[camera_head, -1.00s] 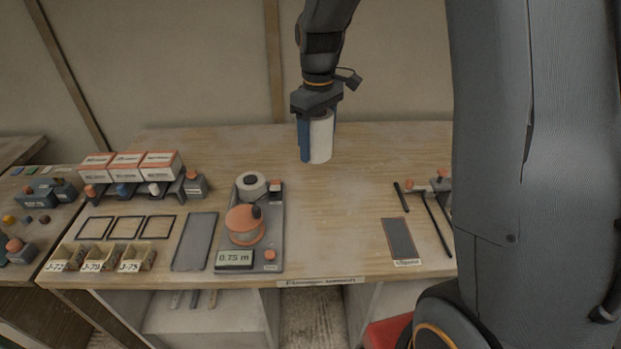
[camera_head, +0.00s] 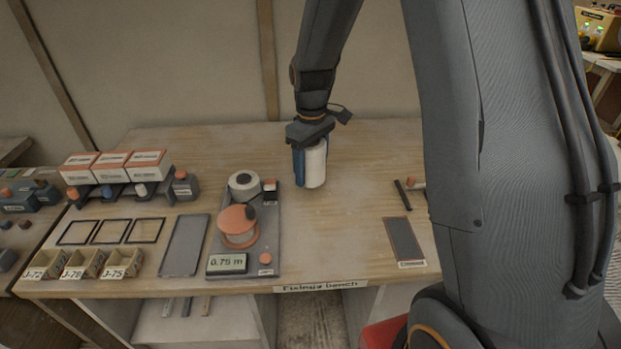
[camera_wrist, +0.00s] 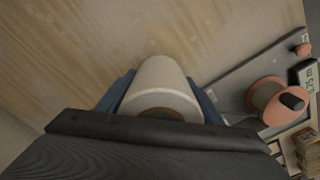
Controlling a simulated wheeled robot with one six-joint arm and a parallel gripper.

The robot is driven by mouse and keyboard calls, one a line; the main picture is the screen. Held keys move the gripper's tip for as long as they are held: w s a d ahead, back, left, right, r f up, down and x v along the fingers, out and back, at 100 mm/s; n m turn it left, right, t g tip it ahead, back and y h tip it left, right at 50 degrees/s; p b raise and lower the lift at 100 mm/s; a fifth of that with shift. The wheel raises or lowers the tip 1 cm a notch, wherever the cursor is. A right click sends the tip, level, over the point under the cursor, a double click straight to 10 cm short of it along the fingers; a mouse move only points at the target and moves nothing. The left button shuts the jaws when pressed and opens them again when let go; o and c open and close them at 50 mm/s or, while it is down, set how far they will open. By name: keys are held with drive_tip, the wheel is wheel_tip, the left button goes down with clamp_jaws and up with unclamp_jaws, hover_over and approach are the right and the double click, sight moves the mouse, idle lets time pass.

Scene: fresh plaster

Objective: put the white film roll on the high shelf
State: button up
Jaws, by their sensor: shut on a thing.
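The white film roll (camera_head: 316,165) is upright between the blue fingers of my gripper (camera_head: 308,166). My gripper is shut on it, over the back middle of the bench. In the wrist view the roll (camera_wrist: 160,84) fills the middle, with a blue finger on either side and a brown core at its near end. I cannot tell whether its lower end touches the bench or hangs just above it. No high shelf can be made out in these views.
The bench (camera_head: 335,240) is clear around the roll. To the left stand a grey device with an orange spool (camera_head: 238,226) and a display, a grey slab (camera_head: 184,246), frames (camera_head: 110,231), small bins (camera_head: 82,264) and boxes (camera_head: 116,165). A dark plate (camera_head: 404,240) lies on the right.

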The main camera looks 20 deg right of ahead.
drive_tip(key=shift+f+p, duration=0.3)
drive_tip(key=shift+f, duration=1.65)
drive_tip(key=shift+f, duration=0.15)
drive_tip(key=o, duration=1.3)
